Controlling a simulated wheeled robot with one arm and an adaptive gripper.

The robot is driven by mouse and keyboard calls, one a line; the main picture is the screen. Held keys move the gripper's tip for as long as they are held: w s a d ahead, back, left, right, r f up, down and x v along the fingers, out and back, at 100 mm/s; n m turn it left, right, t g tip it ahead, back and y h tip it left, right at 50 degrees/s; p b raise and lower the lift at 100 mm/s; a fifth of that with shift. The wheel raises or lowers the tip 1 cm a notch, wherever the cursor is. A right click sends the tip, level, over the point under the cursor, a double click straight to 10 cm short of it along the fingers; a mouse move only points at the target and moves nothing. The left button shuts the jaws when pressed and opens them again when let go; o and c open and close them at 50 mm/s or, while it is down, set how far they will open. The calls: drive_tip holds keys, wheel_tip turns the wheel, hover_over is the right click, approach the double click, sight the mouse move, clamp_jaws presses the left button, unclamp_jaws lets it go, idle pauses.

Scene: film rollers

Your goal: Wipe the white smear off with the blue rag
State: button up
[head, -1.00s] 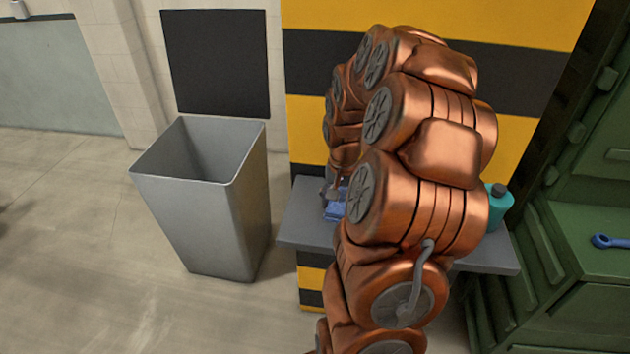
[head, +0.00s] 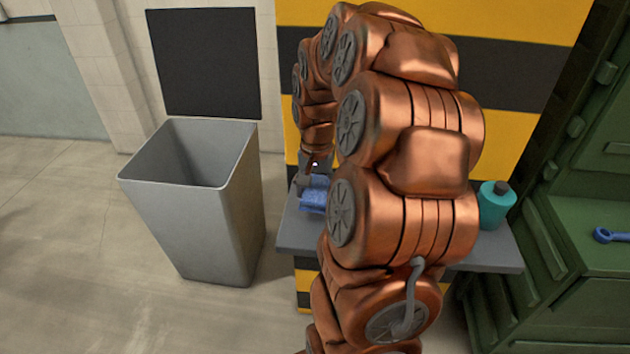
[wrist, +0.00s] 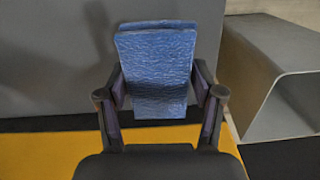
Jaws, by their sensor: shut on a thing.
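The blue rag (head: 313,198) is in my gripper (head: 309,181), over the left part of the grey shelf (head: 297,236) in the head view. In the wrist view the rag (wrist: 155,62) is a folded, textured blue block between the two dark fingers of my gripper (wrist: 160,90), which are shut on it. I cannot tell whether the rag touches the shelf. I cannot make out the white smear in either view; my arm hides much of the shelf.
A teal bottle (head: 494,205) with a dark cap stands at the shelf's right end. An open grey bin (head: 205,215) stands left of the shelf. A green cabinet (head: 590,235) with a blue tool (head: 610,235) is at the right. A yellow and black striped wall (head: 500,75) rises behind.

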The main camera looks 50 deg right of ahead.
drive_tip(key=shift+r+p, duration=0.3)
drive_tip(key=shift+r, duration=1.8)
